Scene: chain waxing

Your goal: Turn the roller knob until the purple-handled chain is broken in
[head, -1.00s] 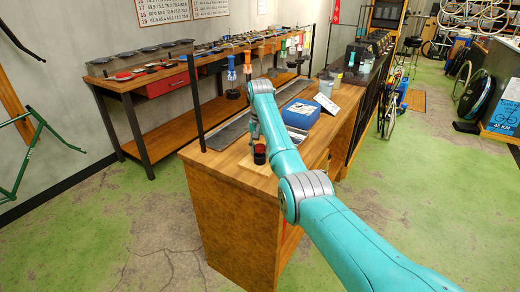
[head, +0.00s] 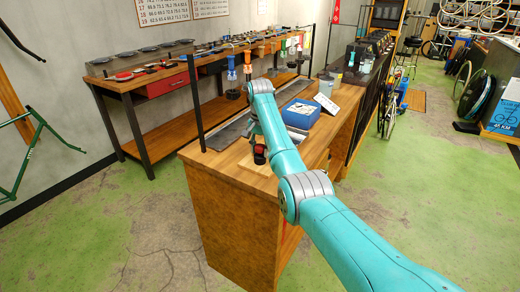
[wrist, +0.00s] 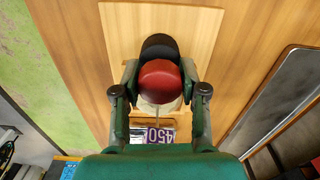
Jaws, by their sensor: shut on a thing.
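The roller knob (wrist: 161,82) has a rounded red top, with a black part behind it, over a pale wooden board (wrist: 200,24). My gripper (wrist: 160,73) has one finger on each side of the red top and is shut on it in the wrist view. In the head view, my gripper (head: 260,148) is at the near end of the wooden bench, small and partly hidden by my arm. A purple-marked tag reading "450" (wrist: 158,135) shows just below the knob, partly covered by my gripper. I cannot make out a purple-handled chain.
A dark-framed tray (wrist: 290,95) lies right of the board.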

